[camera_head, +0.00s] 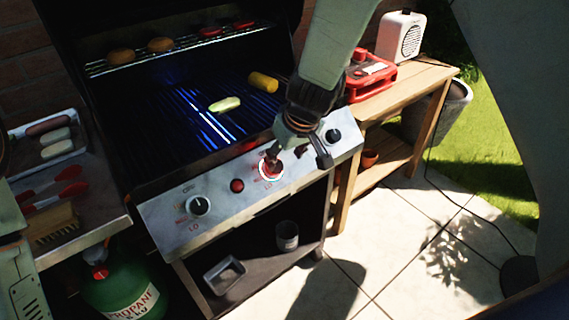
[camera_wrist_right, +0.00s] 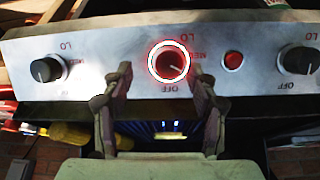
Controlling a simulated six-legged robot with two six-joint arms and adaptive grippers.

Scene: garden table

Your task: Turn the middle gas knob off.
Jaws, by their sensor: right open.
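The middle gas knob (camera_head: 271,168) is on the steel front panel of the grill and has a lit ring with a red glow. In the right wrist view the middle knob (camera_wrist_right: 170,62) shows upside-down, with its OFF mark below it in the picture. My right gripper (camera_head: 291,155) is at the panel, partly over this knob in the head view. In the wrist view my right gripper (camera_wrist_right: 161,78) is open, a finger to either side of the knob's lower part; I cannot tell whether they touch it. My left gripper is not in view.
Two dark knobs (camera_head: 199,206) (camera_head: 333,136) and a red button (camera_head: 237,185) share the panel. The grill grate (camera_head: 190,115) above holds food. A wooden side table (camera_head: 400,90) stands at right, and a green propane tank (camera_head: 125,290) below left.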

